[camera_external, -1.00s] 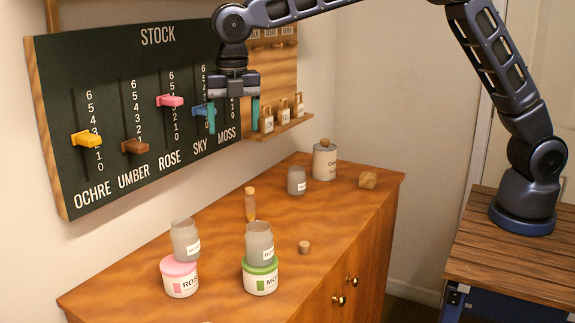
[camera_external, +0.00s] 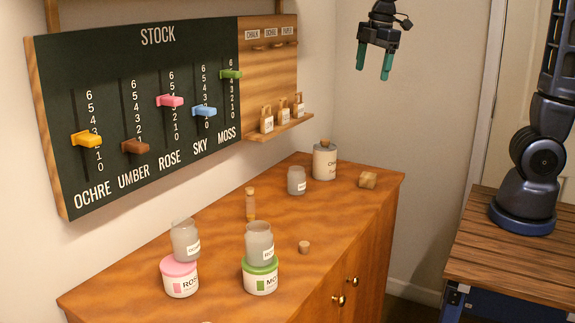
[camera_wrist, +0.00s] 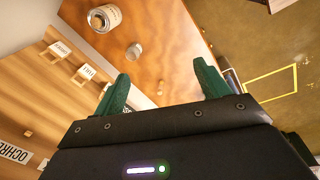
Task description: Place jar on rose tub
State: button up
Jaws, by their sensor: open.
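A grey glass jar (camera_external: 185,240) stands on the pink-lidded rose tub (camera_external: 180,279) at the front left of the cabinet. A second grey jar (camera_external: 259,243) stands on the green-lidded moss tub (camera_external: 260,278) just to its right. A third grey jar (camera_external: 297,181) stands on the cabinet top near the back; a jar also shows in the wrist view (camera_wrist: 134,51). My gripper (camera_external: 373,76) is open and empty, high above the floor to the right of the cabinet's back end. Its green fingers (camera_wrist: 163,90) are spread apart in the wrist view, with nothing between them.
A larger corked pot (camera_external: 324,163) and a wooden block (camera_external: 368,180) stand at the back. A corked vial (camera_external: 250,205) and a loose cork (camera_external: 304,247) are mid-cabinet. The stock board (camera_external: 140,110) with sliders lines the left wall. Small tags sit on a shelf (camera_external: 279,128).

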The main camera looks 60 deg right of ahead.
jog(key=s+d+f+m+t, duration=0.1)
jog(key=s+d+m, duration=0.5)
jog(key=s, duration=0.4)
jog(key=s+d+f+m+t, duration=0.1)
jog(key=s+d+f+m, duration=0.1)
jog(key=s+d+m, duration=0.5)
jog(key=s+d, duration=0.2)
jog(key=s, duration=0.2)
jog(key=shift+s+d+f+t, duration=0.2)
jog(key=shift+f+t, duration=0.1)
jog(key=shift+t, duration=0.1)
jog(key=shift+o, duration=0.5)
dwell(0.3)
